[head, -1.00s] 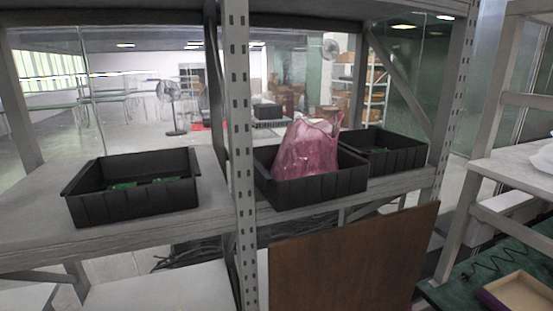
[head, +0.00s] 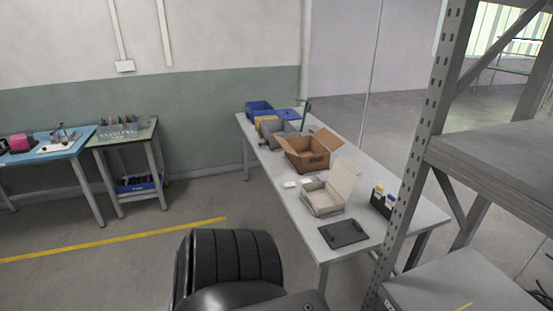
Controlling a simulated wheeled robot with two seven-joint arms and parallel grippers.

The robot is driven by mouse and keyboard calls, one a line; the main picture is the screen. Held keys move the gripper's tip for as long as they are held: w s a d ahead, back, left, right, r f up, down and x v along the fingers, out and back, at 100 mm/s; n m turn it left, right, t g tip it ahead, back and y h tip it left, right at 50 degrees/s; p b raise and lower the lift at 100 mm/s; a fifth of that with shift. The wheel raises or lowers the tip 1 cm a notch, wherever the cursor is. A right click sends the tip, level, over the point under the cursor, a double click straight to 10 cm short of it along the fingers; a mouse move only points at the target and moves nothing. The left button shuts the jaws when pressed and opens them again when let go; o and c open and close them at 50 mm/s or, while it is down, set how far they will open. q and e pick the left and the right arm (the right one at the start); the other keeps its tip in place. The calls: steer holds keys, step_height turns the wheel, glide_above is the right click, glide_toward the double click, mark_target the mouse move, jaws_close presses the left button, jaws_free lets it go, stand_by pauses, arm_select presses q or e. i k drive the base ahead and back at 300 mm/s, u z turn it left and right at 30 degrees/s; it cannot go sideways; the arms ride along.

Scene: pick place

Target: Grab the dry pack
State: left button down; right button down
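I cannot make out a dry pack for certain in the head view. The white table (head: 352,262) in the middle carries an open brown cardboard box (head: 305,155), an open pale box (head: 322,198) with its lid up, and a small white item (head: 290,184) beside it. A flat black item (head: 344,233) lies at the table's near end. What lies inside the boxes is too small to tell. Neither of my grippers is in view.
A steel shelf rack (head: 419,150) stands close on the right. Blue bins (head: 258,107) are at the table's far end. A blue workbench (head: 75,180) stands at the left. A black ribbed shape is at the bottom middle. Floor is clear at the lower left.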

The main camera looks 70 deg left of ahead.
mark_target(288, 185)
steer(key=u, duration=2.45)
steer(key=i, duration=1.2)
steer(key=z, duration=0.6)
steer(key=i, duration=0.5)
steer(key=z, duration=0.4)
